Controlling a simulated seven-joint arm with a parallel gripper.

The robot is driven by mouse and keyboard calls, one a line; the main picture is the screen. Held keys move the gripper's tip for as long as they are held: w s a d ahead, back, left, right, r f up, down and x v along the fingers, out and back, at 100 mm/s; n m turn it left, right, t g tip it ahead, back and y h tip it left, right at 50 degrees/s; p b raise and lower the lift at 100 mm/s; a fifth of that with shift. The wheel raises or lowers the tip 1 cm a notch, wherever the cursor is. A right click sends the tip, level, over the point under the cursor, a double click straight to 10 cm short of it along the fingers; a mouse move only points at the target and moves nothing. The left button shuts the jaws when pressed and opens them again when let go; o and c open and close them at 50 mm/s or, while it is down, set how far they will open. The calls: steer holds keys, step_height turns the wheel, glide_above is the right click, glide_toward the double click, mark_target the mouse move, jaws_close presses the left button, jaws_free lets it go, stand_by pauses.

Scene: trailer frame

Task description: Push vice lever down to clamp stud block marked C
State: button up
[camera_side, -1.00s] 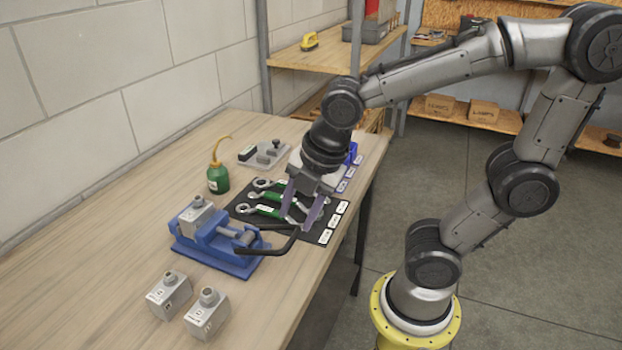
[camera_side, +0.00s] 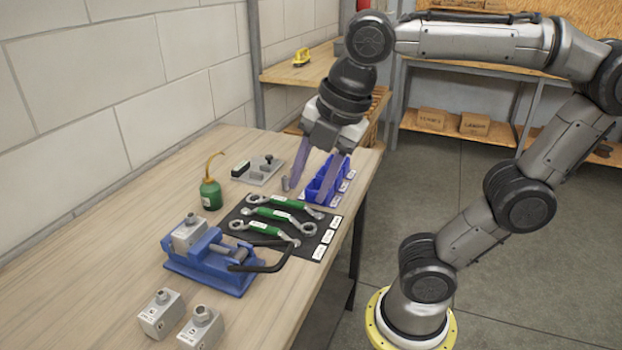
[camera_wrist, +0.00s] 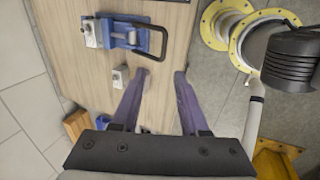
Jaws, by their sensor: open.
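The blue vice (camera_side: 205,272) sits on the bench with a grey stud block (camera_side: 188,232) at its jaw. I cannot read the block's mark. Its black bent lever (camera_side: 270,267) lies low and points right, over the near edge of the mat. The vice (camera_wrist: 120,35) and lever (camera_wrist: 163,42) also show at the top of the wrist view, with the block (camera_wrist: 91,32) at the left end. My gripper (camera_side: 307,194) is open and empty, well apart from the lever, pointing down by the blue tray. Both fingers show apart in the wrist view (camera_wrist: 159,78).
Two loose stud blocks (camera_side: 161,313) (camera_side: 200,328) stand on the bench in front of the vice. Green-handled wrenches (camera_side: 272,214) lie on a black mat (camera_side: 318,232). Behind are a blue tray (camera_side: 318,182), a green oil can (camera_side: 210,192) and a grey fixture plate (camera_side: 257,172).

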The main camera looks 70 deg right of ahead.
steer(key=shift+s, duration=0.2)
steer(key=shift+c, duration=1.2)
steer(key=shift+w+a+r+g, duration=0.1)
steer(key=shift+w+r+g, duration=0.1)
steer(key=shift+r+g, duration=0.2)
steer(key=shift+c, duration=1.1)
steer(key=w, duration=0.1)
steer(key=w+g, duration=0.2)
steer(key=w, duration=0.1)
steer(key=shift+a+f, duration=0.15)
steer(key=shift+f, duration=0.15)
jaws_close()
glide_toward(286, 255)
steer(key=shift+g, duration=0.3)
steer(key=f, duration=0.6)
steer(key=shift+w+f, duration=0.4)
